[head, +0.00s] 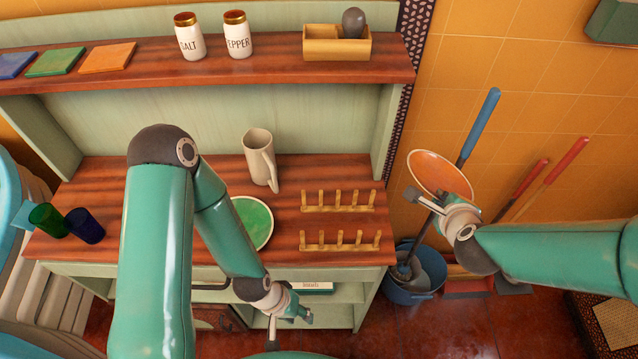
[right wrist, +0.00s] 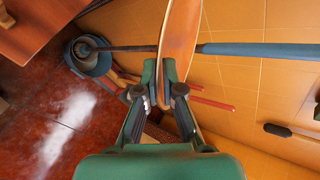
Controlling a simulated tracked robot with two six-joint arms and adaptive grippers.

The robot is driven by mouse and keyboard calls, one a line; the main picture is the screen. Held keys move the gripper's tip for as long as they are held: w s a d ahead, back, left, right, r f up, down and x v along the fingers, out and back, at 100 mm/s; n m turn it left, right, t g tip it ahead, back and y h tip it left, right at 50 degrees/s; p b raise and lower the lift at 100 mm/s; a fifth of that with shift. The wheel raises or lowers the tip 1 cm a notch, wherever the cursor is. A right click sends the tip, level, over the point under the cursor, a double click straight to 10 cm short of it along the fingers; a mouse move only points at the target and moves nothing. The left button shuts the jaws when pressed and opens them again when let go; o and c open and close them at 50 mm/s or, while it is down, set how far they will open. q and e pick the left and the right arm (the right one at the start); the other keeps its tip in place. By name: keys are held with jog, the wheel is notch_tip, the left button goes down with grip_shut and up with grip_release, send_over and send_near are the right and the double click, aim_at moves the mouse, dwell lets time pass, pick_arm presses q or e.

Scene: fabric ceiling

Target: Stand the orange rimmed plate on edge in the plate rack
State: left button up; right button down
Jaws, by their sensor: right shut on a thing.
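The orange rimmed plate (head: 440,174) is held up in the air to the right of the counter, its face tilted toward the head camera. My right gripper (head: 449,203) is shut on its lower edge. In the right wrist view the plate (right wrist: 180,40) stands edge-on between the fingertips of the gripper (right wrist: 165,88). The plate rack (head: 338,222) is on the right part of the wooden counter, two rows of upright wooden pegs with no plate between them. My left gripper (head: 290,320) hangs in front of the counter's front edge, touching nothing I can see; its finger opening is unclear.
A green plate (head: 252,222) lies left of the rack, partly behind my left arm. A beige pitcher (head: 261,160) stands behind it. Two dark cups (head: 85,226) are at the counter's left. The upper shelf (head: 200,72) overhangs the back. A blue bucket (head: 412,285) with a mop stands right of the counter.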

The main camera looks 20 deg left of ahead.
jog(key=s+a+r+m+y+b, duration=0.1)
jog(key=s+a+r+m+y, duration=0.1)
jog(key=a, duration=0.6)
jog(key=s+a+r+m+y+b, duration=0.2)
jog(key=s+a+r+m+y, duration=0.1)
jog(key=a, duration=0.5)
jog(key=s+a+r+m+g+y+b, duration=0.1)
jog(key=s+a+r+m+y, duration=0.1)
jog(key=s+a+r, duration=0.4)
jog(key=shift+a+r+m+y, duration=0.15)
jog(key=shift+a+m+y, duration=0.15)
jog(key=shift+a+m, duration=0.75)
notch_tip(320, 180, down, 6)
jog(key=b, duration=0.7)
jog(key=shift+r, duration=0.1)
jog(key=shift+n+b, duration=0.25)
jog(key=shift+b, duration=0.45)
notch_tip(320, 180, down, 7)
jog(key=b, duration=0.7)
dwell(1.9)
